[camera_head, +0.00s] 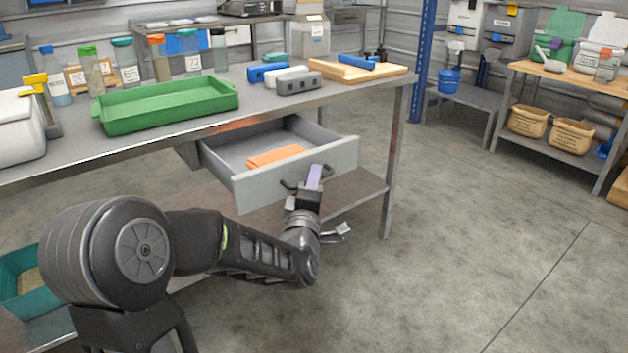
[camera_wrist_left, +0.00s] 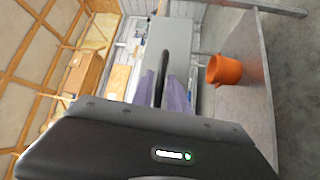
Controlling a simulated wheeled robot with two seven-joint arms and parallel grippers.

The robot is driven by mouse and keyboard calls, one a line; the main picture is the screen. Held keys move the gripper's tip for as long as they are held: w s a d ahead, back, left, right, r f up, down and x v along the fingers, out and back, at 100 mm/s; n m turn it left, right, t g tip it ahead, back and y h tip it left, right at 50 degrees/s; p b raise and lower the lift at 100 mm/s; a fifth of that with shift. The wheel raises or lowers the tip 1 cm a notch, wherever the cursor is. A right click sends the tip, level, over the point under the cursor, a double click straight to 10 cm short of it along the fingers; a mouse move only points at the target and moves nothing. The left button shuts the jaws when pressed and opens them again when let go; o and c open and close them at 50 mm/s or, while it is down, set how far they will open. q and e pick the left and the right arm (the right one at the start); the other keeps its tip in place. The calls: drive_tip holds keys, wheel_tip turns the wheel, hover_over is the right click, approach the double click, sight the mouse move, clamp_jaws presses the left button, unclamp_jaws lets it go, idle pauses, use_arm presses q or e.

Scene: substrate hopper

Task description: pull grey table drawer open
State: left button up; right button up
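The grey table drawer (camera_head: 255,187) is pulled partway out from under the grey workbench (camera_head: 262,112), and its inside shows. An orange flat thing (camera_head: 275,156) lies in it. The dark bar handle is on the drawer's front, partly hidden by my gripper in the head view. My left gripper (camera_head: 314,178), with purple fingers, is at the handle. In the left wrist view, the dark handle (camera_wrist_left: 160,78) lies between the two fingers of my left gripper (camera_wrist_left: 162,88), which look shut on it. The grey drawer front (camera_wrist_left: 168,38) is beyond. My right gripper does not show.
A green tray (camera_head: 165,103), bottles and a wooden board (camera_head: 358,71) are on the bench top. A bench leg (camera_head: 392,160) stands right of the drawer. In the left wrist view, an orange bucket (camera_wrist_left: 224,70) stands beside the drawer.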

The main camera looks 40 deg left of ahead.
use_arm(q)
drive_tip(key=r+b+v, duration=0.1)
drive_tip(key=b+v, duration=0.2)
drive_tip(key=v, duration=0.4)
drive_tip(key=shift+s+d+f, duration=0.15)
drive_tip(key=shift+s+f, duration=0.25)
drive_tip(key=shift+f, duration=0.1)
idle(0.5)
